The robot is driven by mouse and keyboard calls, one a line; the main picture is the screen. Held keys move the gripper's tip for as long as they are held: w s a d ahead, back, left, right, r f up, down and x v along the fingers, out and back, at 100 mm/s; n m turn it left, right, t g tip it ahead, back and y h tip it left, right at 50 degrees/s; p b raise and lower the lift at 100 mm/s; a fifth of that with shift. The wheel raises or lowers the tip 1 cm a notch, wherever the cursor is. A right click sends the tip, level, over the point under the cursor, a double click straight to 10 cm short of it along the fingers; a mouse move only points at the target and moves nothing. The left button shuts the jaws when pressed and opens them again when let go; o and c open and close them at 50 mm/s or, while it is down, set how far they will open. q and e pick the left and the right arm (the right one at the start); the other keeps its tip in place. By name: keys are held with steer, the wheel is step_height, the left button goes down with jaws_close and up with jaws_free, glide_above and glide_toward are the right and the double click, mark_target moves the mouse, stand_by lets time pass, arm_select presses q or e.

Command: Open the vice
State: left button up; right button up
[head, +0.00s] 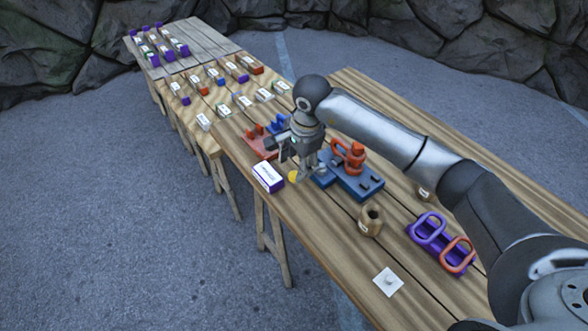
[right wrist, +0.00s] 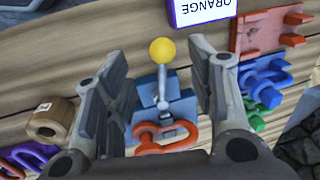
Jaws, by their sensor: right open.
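The vice (head: 358,185) is a blue block-like fixture on the wooden table, with an orange part on top. In the right wrist view, a blue body (right wrist: 181,104) shows with a grey lever ending in a yellow ball knob (right wrist: 163,51). The knob also shows in the head view (head: 294,176), just below my right gripper (head: 299,168). My right gripper is open. In its wrist view the lever lies between the two fingers, with a gap on each side. An orange loop (right wrist: 165,135) lies nearer the palm. My left gripper is not in view.
A white and purple box labelled ORANGE (right wrist: 200,10) is close by. A red fixture (head: 260,143) and blue parts stand to the left. A wooden ring (head: 371,220), a purple holder with loops (head: 440,243) and a white card (head: 388,282) lie to the right. Labelled boxes fill the far tables.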

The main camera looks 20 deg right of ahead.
mark_target(294, 174)
steer(key=f, duration=0.2)
steer(key=w+f+p, duration=0.1)
steer(key=f, duration=0.1)
steer(key=shift+w+a+f, duration=0.1)
steer(key=shift+f, duration=0.25)
steer(key=shift+w+f, duration=0.1)
steer(key=shift+f, duration=0.65)
steer(key=shift+c, duration=0.4)
steer(key=c, duration=0.5)
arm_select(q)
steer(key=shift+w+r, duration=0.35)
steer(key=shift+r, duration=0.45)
arm_select(e)
jaws_close()
